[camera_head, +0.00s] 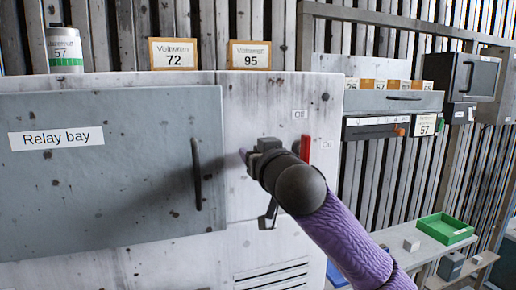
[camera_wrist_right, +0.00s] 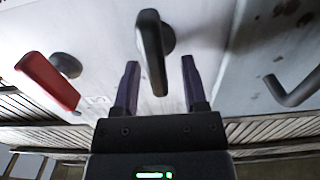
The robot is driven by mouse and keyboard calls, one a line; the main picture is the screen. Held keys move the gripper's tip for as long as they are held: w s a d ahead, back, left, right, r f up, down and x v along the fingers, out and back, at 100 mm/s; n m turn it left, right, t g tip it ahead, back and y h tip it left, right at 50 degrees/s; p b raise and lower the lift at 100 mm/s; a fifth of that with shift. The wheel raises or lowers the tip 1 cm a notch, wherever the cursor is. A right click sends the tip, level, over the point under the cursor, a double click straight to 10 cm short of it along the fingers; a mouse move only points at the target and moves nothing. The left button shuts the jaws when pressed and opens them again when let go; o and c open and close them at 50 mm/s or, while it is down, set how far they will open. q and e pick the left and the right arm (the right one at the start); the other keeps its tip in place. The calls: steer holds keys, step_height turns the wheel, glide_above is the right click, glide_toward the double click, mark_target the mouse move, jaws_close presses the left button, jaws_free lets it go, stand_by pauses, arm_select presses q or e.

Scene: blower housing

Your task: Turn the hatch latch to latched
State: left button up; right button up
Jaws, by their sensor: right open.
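The dark latch lever (camera_wrist_right: 152,50) stands out from the pale panel on a round hub, in the right wrist view. My right gripper (camera_wrist_right: 158,85) is open, with one purple finger on each side of the lever and visible gaps between. In the head view my right gripper (camera_head: 244,156) is at the panel, between the grey door's handle and a red lever, and it hides most of what lies behind it. The grey hatch door (camera_head: 110,190), labelled "Relay bay", looks closed. My left gripper is not in view.
The red lever (camera_head: 305,148) is close to the right of my gripper, by "Off" and "On" labels; it also shows in the wrist view (camera_wrist_right: 48,82). The door handle (camera_head: 196,175) juts out to the left. A green tray (camera_head: 446,229) is at the lower right.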

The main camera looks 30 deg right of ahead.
steer(key=shift+c, duration=0.9)
jaws_close()
steer(key=shift+n, duration=0.3)
steer(key=n+p, duration=0.2)
steer(key=n, duration=0.1)
steer(key=shift+a+p, duration=0.35)
steer(key=shift+p, duration=0.05)
steer(key=shift+w+a+f+n+p, duration=0.1)
steer(key=shift+a+f+n+p, duration=0.2)
steer(key=shift+n+p, duration=1.6)
steer(key=shift+w+a+f+n+p, duration=0.15)
steer(key=shift+f+n+p, duration=0.5)
steer(key=shift+n, duration=2.25)
steer(key=shift+s+a+f+n+p, duration=0.1)
steer(key=shift+a+n+p, duration=0.1)
steer(key=shift+n+p, duration=1.8)
steer(key=shift+n+b, duration=0.4)
steer(key=shift+n, duration=0.1)
